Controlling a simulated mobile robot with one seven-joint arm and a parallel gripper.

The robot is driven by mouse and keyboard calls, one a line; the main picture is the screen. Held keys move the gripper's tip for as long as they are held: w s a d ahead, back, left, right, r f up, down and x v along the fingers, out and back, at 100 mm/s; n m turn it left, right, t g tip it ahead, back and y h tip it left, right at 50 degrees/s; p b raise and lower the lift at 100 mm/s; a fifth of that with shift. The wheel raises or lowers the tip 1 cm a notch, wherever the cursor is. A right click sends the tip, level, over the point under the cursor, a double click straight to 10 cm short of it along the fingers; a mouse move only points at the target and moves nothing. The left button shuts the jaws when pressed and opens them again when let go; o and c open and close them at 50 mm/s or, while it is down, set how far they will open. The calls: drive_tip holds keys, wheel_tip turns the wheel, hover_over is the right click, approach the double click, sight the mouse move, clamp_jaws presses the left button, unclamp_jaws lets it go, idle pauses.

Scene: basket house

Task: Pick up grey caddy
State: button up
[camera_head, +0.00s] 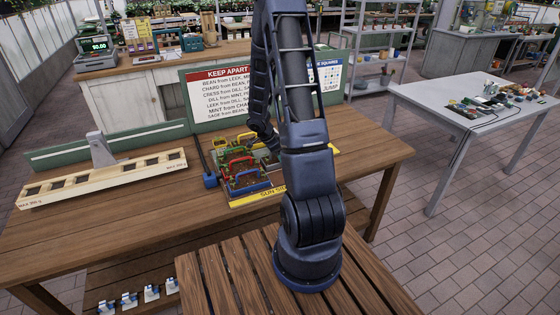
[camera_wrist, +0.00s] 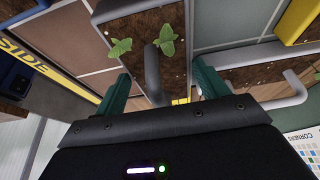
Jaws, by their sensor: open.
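In the wrist view, my gripper (camera_wrist: 163,88) is open, with one green finger on each side of a grey upright handle (camera_wrist: 152,75). The handle stands on a caddy with a grey rim (camera_wrist: 113,10), filled with dark soil and small green seedlings. A gap shows between the handle and each finger. A second grey handle (camera_wrist: 293,92) rises from another soil-filled caddy at the right. In the head view, my arm covers much of the caddy group, and I cannot make out the grey caddy or the fingertips there.
In the head view, caddies with blue (camera_head: 248,188), red (camera_head: 229,172) and green (camera_head: 243,162) handles crowd together on a yellow-edged board (camera_head: 265,196). A yellow caddy (camera_wrist: 300,20) is close at the wrist view's upper right. A slotted wooden rack (camera_head: 105,179) stands left; the table's right side is clear.

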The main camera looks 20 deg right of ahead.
drive_tip(key=shift+x, duration=0.75)
drive_tip(key=c, duration=0.8)
drive_tip(key=shift+r, duration=0.1)
